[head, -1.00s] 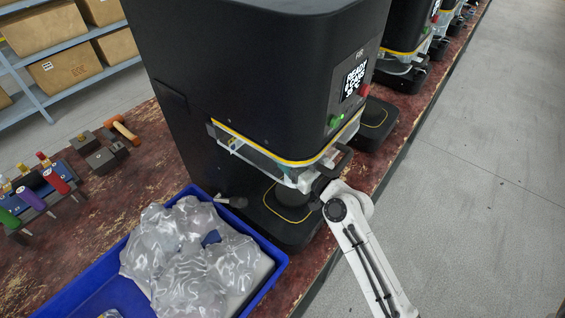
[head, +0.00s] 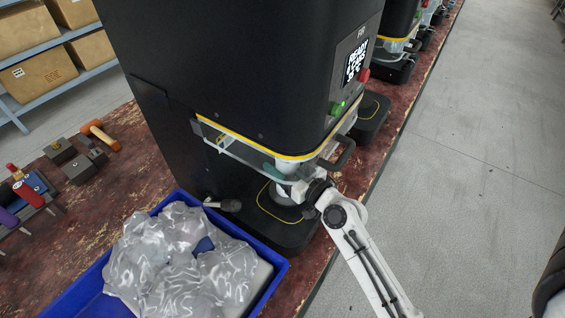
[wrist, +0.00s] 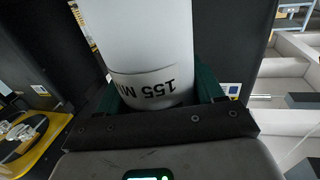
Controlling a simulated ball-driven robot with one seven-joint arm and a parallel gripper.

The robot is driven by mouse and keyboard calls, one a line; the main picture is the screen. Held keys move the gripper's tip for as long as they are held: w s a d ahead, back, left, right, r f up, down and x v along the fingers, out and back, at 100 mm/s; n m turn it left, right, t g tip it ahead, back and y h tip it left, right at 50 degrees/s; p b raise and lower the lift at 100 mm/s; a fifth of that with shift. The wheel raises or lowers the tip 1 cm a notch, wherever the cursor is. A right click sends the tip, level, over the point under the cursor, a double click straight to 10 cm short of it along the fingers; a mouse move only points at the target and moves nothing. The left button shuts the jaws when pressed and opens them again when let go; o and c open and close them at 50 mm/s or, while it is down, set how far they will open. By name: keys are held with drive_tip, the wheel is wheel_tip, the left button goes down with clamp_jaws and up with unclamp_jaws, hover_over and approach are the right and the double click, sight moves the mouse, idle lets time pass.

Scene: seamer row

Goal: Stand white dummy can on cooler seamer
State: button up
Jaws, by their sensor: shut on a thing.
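The white dummy can (wrist: 145,45) fills the middle of the wrist view, with upside-down dark lettering starting "155 M" near its end. My gripper (wrist: 157,88) is shut on it, a dark green finger on each side. In the head view a white piece of the can (head: 287,164) shows under the yellow-striped edge of the nearest seamer (head: 265,75), above its black base plate. My gripper and arm reach in from the right. The can's lower end and any contact with the plate are hidden. The seamer's screen shows "READY" and a temperature that I cannot read surely.
A clear guard with a black handle (head: 343,153) sits close above my gripper. A blue tray (head: 275,277) of clear plastic bags stands left of the base plate, with a grey-handled tool (head: 228,205) between. More seamers (head: 398,60) line the bench behind. Open floor lies right.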

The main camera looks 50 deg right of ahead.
drive_tip(key=o, duration=1.2)
drive_tip(key=shift+r, duration=0.15)
drive_tip(key=shift+s+f, duration=0.2)
drive_tip(key=shift+s, duration=0.1)
drive_tip(key=shift+s+a+r+b, duration=0.1)
drive_tip(key=shift+s+a+b, duration=0.5)
drive_tip(key=shift+s, duration=1.3)
drive_tip(key=shift+s+a+r+b, duration=0.15)
drive_tip(key=shift+s+b, duration=0.8)
drive_tip(key=shift+s, duration=0.9)
drive_tip(key=shift+s+a+f+b, duration=0.1)
drive_tip(key=shift+s+a+b, duration=0.5)
drive_tip(key=shift+s, duration=1.3)
drive_tip(key=shift+d, duration=0.2)
